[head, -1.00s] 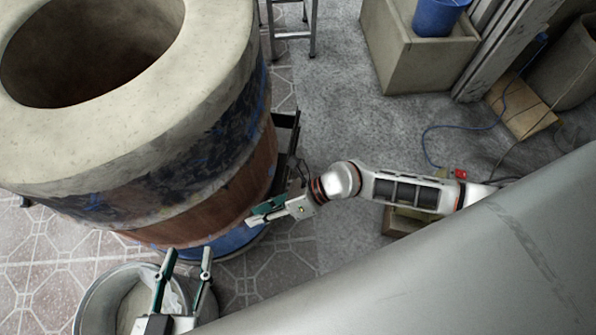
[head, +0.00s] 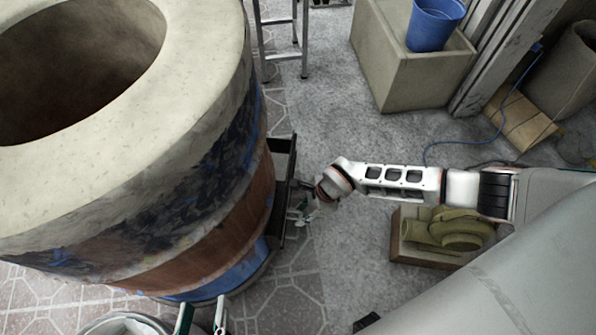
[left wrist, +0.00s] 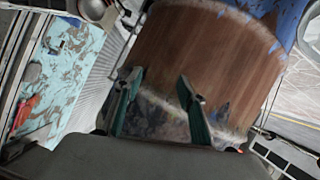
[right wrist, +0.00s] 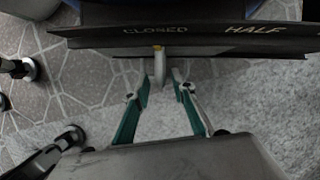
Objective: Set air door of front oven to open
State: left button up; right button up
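The barrel oven (head: 215,235) stands at the left of the head view, with a black metal housing (head: 284,165) on its right side. In the right wrist view a dark plate (right wrist: 185,35) reads CLOSED and HALF. A pale handle (right wrist: 159,66) hangs below the CLOSED mark; I take it for the air door's lever. My right gripper (right wrist: 160,88) is open, its fingertips on either side of the handle's lower end with gaps showing. In the head view it is small beside the housing (head: 305,208). My left gripper (head: 203,310) is open and empty, low in front of the oven; its fingers also show in the left wrist view (left wrist: 161,82).
A round bin (head: 125,322) is at the bottom left, near my left gripper. Floor between is clear.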

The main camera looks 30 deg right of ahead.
jog(key=shift+a+f, duration=0.1)
jog(key=shift+f, duration=0.25)
jog(key=shift+w, duration=0.15)
jog(key=shift+r, duration=0.1)
grip_shut()
